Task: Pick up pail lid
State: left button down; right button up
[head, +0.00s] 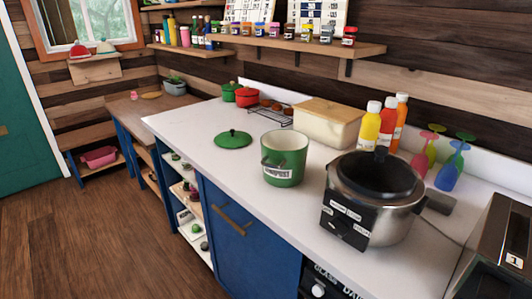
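The green pail lid (233,139) lies flat on the white counter, with a small knob on top. The green pail (285,158) stands upright and open just to the right of the lid and nearer the front edge. It has a pale inside and a label reading like "compost". The lid and pail look apart. Neither of my grippers shows in the head view.
A slow cooker (374,195) stands right of the pail. A bread box (328,122), a wire rack (268,109) and small red and green pots (246,97) sit behind. The white counter (190,127) left of the lid is clear. Bottles and colored glasses stand at the back right.

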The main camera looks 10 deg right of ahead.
aim_at(231, 139)
jog(key=i+j+z, duration=0.1)
jog(key=z, duration=0.25)
jog(key=j+z, duration=0.1)
jog(key=z, duration=0.25)
jog(key=i+j+z, duration=0.15)
jog(key=z, duration=0.2)
jog(key=i+j+z, duration=0.2)
jog(key=j+z, duration=0.2)
jog(key=j, duration=0.5)
jog(key=j+z, duration=0.35)
jog(key=j, duration=0.5)
